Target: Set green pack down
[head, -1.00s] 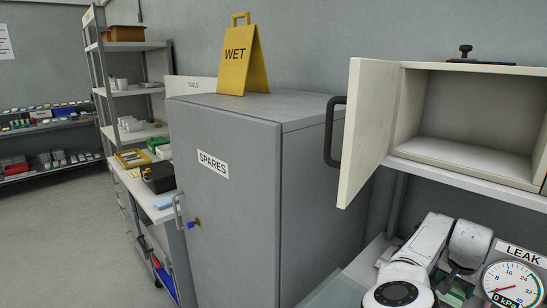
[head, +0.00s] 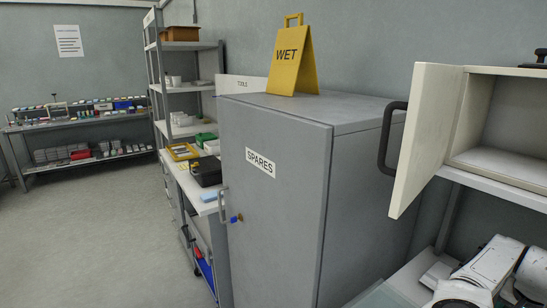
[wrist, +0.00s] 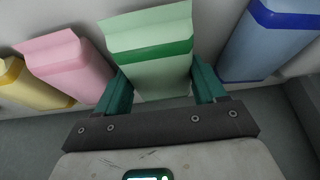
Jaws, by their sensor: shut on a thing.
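In the wrist view the green pack (wrist: 150,70), pale green with a darker green band, stands between the two teal fingers of my gripper (wrist: 163,84). The fingers are shut on its two sides. A pink pack (wrist: 72,68) is to its left, with a yellow pack (wrist: 22,84) farther left. A blue pack (wrist: 268,40) is to its right, across a gap. I cannot tell whether the green pack touches the surface under it. The head view shows neither the packs nor my gripper.
In the head view a grey SPARES cabinet (head: 275,200) stands in the middle with a yellow WET sign (head: 297,62) on top. An open pale cupboard door (head: 428,135) juts out at the right. A workbench (head: 188,183) and shelves stand left; open floor (head: 95,235) lies at lower left.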

